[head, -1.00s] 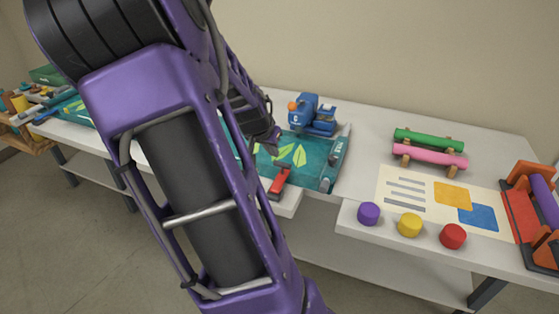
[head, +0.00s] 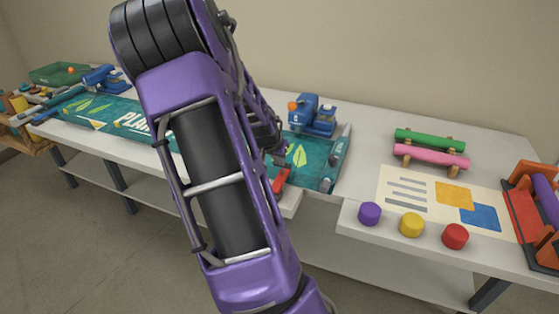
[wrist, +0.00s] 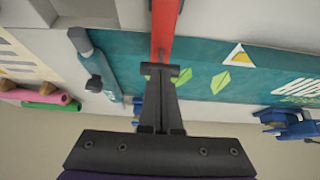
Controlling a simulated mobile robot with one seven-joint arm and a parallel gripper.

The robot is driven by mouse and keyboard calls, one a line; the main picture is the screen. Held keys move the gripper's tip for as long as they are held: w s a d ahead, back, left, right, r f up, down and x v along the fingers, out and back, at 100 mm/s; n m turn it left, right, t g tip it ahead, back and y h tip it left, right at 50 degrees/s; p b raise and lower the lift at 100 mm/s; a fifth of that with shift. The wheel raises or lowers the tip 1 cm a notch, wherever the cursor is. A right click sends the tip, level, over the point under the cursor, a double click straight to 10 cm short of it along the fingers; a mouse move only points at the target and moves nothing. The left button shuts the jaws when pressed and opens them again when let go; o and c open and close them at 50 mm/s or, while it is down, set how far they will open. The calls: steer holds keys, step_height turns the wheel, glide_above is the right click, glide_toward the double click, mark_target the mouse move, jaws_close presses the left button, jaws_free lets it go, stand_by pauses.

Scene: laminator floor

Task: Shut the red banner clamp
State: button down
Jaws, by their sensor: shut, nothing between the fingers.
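The red banner clamp (head: 280,180) sits at the front edge of the teal banner (head: 325,175), partly hidden behind my arm in the head view. In the wrist view its long red bar (wrist: 164,30) runs from the top edge down to my fingertips. My gripper (wrist: 160,72) is shut and empty, with its tips at the near end of that bar. I cannot tell whether they touch it. The banner also shows in the wrist view (wrist: 215,65) behind the gripper. How far the clamp is open is not clear.
A blue device (head: 315,118) stands behind the banner's right end. Purple (head: 369,213), yellow (head: 411,225) and red (head: 454,236) knobs line the right table's front edge. Green (head: 430,138) and pink (head: 430,154) rolls lie behind a printed sheet (head: 405,205). A green tray (head: 58,75) is far left.

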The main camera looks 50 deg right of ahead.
steer(key=shift+w+d+f+b, duration=0.2)
steer(key=shift+d+f+b, duration=0.4)
steer(key=shift+b, duration=0.3)
steer(key=shift+r, duration=0.1)
